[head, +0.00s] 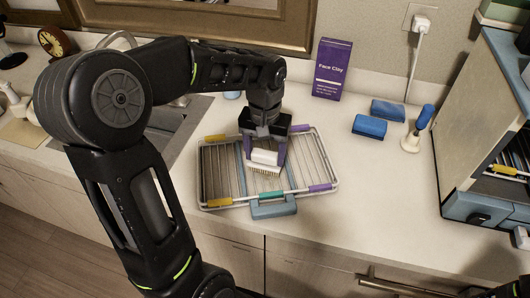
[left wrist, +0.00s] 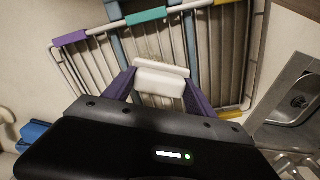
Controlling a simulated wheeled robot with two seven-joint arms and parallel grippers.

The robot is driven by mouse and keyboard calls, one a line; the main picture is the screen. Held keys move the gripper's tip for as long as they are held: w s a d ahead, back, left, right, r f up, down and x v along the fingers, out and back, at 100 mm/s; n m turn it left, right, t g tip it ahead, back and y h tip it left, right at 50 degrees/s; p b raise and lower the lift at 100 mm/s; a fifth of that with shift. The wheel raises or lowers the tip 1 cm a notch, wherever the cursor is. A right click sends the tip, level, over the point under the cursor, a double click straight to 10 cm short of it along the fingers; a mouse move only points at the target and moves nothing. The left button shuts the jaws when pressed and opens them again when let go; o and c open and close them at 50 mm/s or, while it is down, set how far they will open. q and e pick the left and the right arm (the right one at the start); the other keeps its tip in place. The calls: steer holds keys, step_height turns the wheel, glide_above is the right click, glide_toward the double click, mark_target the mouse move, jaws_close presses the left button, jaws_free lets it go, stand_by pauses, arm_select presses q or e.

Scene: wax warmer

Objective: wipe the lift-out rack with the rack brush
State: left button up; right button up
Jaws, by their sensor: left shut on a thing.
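The lift-out rack (head: 219,180) is a wire rack with yellow, purple and teal sleeves on its frame. It lies on the counter, and its bars also show in the left wrist view (left wrist: 217,45). My left gripper (head: 265,158) is over the middle of the rack, pointing down. Its purple fingers are shut on the rack brush (head: 265,157), which has a white body and pale bristles facing down. The brush also shows between the fingers in the left wrist view (left wrist: 160,82). The bristles are at or just above the bars; I cannot tell if they touch.
A blue handle-like part (head: 273,208) is at the rack's front edge. A purple Face Clay box (head: 331,69) stands behind. A sink (head: 165,140) lies left.

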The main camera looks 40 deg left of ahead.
stand_by(0.4)
arm_select(q)
steer(key=shift+s+a, duration=0.5)
steer(key=shift+s, duration=0.45)
steer(key=shift+s+a, duration=0.5)
steer(key=shift+s, duration=0.4)
steer(key=shift+s+a, duration=0.5)
steer(key=shift+s, duration=0.45)
steer(key=shift+f+b, duration=0.5)
steer(key=shift+b, duration=0.15)
steer(key=shift+w+d, duration=0.1)
steer(key=shift+w+d, duration=2.05)
steer(key=shift+f+b, duration=0.3)
steer(key=shift+f, duration=0.1)
